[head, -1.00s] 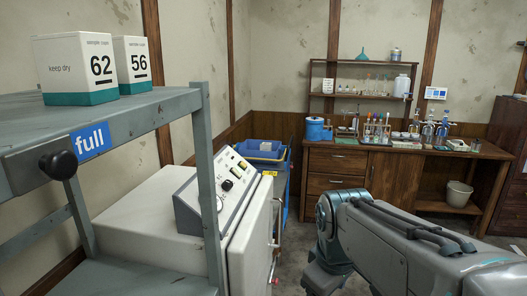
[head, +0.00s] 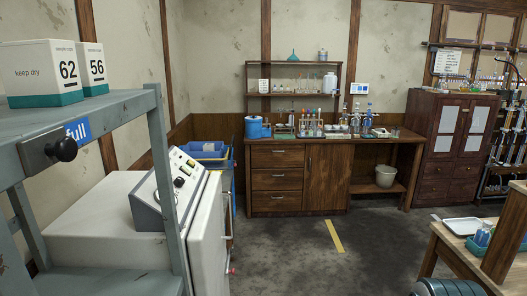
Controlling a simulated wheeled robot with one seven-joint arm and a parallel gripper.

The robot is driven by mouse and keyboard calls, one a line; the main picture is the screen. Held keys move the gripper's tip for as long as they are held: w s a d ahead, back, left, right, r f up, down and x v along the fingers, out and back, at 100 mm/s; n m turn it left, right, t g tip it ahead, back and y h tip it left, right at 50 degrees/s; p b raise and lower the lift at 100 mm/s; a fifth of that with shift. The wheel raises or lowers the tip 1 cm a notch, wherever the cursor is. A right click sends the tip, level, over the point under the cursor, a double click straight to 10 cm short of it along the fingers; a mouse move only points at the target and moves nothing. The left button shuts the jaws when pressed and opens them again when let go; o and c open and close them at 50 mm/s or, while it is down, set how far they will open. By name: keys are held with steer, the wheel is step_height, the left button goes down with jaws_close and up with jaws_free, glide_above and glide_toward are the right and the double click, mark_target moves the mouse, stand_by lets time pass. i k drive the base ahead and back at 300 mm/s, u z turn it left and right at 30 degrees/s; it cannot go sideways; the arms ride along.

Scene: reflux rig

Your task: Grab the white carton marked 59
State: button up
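No carton marked 59 shows in the head view. Two white cartons with teal bases stand on the top shelf of a grey rack (head: 110,106) at the left. The nearer carton (head: 35,75) is marked 62 and "keep dry". The other carton (head: 93,70) is marked 56 and is partly hidden behind the first. A blue label on the rack reads "full". My gripper is not in view; only a dark rounded piece, probably of my arm, shows at the bottom right edge.
A white machine with a control panel (head: 168,190) stands beside the rack. A wooden bench (head: 325,180) with glassware is at the back wall, a cabinet (head: 455,150) to its right. A table with a white tray (head: 463,226) is at right. The middle floor is clear.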

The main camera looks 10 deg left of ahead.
mark_target(206, 147)
steer(key=z, duration=0.15)
steer(key=i, duration=3.8)
steer(key=u, duration=0.3)
steer(key=i, duration=1.5)
steer(key=u, duration=0.9)
steer(key=i, duration=1.3)
steer(key=u, duration=1.75)
steer(key=i, duration=1.1)
steer(key=u, duration=0.6)
